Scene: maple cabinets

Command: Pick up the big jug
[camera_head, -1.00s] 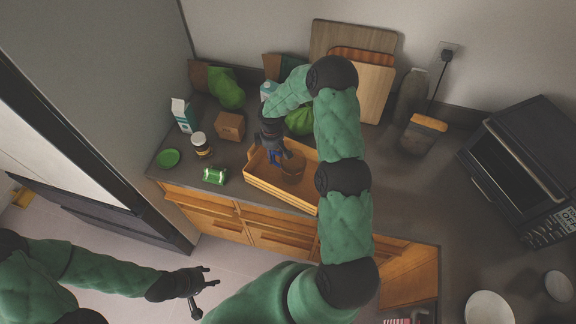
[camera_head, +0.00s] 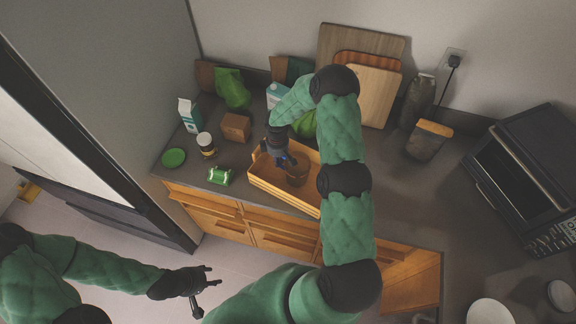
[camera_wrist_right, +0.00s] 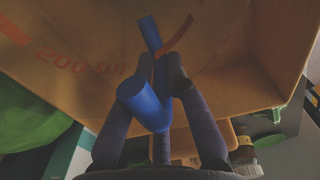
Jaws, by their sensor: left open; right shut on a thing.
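The big jug (camera_head: 297,174) looks clear and brownish and stands inside the wooden tray (camera_head: 276,198) on the counter. In the right wrist view its see-through wall carries orange measuring marks (camera_wrist_right: 75,61), and its blue handle (camera_wrist_right: 146,104) lies between the fingers. My right gripper (camera_head: 283,161) reaches down over the tray's left part and is shut on that handle; its fingers also show in the wrist view (camera_wrist_right: 163,68). I cannot tell whether the jug is clear of the tray floor. My left gripper (camera_head: 212,276) is open and empty, low over the floor in front of the drawers.
Left of the tray are a green can (camera_head: 220,176), a jar (camera_head: 206,144), a green dish (camera_head: 174,158), a carton (camera_head: 189,115) and a brown box (camera_head: 236,127). Cutting boards (camera_head: 374,95) lean behind.

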